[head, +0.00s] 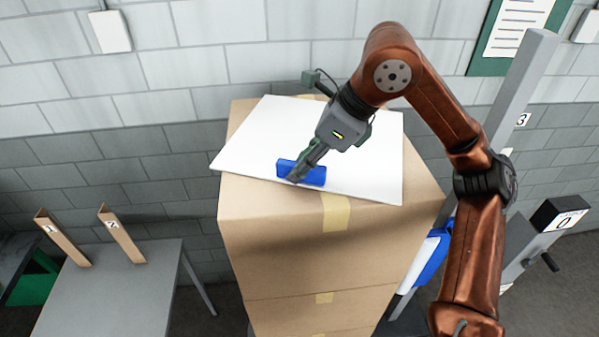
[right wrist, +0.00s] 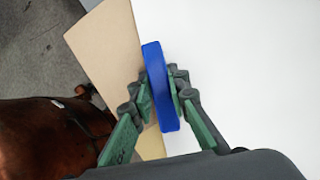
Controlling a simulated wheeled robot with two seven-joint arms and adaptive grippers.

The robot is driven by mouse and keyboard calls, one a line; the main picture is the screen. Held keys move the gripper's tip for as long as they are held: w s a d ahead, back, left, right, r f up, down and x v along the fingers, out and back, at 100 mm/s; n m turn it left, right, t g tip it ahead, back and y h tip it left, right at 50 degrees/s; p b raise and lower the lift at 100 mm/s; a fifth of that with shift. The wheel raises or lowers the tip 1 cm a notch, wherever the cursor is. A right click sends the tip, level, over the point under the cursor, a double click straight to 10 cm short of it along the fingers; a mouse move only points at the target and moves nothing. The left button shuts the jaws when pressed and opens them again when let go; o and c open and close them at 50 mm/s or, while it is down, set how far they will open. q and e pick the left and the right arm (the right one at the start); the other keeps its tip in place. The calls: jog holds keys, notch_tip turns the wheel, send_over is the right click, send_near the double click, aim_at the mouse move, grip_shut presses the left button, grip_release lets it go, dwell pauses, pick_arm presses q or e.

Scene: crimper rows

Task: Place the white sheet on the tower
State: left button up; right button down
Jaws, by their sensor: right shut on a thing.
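The white sheet (head: 360,140) lies flat on top of the tower (head: 290,240), a stack of brown cardboard boxes with yellow tape. The sheet is turned a little against the top box, and its left corner reaches past the box edge. A blue grip block (head: 315,176) sits at the sheet's near edge. My right gripper (head: 297,174) is shut on this blue block, its green fingers on both sides of it. In the right wrist view the blue block (right wrist: 160,88) stands between the fingers, with the white sheet (right wrist: 240,70) to the right. My left gripper is not in view.
A grey table (head: 110,285) with two cardboard angle pieces, marked 1 (head: 62,238) and 2 (head: 122,235), stands at the left. A grey post (head: 520,100) and a blue-and-white piece (head: 430,260) stand right of the tower. A block wall is behind.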

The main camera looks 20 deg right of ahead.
jog(key=shift+w+r, duration=0.1)
jog(key=c, duration=1.8)
grip_release()
jog(key=shift+c, duration=0.2)
jog(key=shift+r, duration=0.15)
jog(key=v, duration=1.1)
jog(key=shift+s+d+r+b, duration=0.25)
jog(key=shift+r+b, duration=0.05)
jog(key=shift+b, duration=0.1)
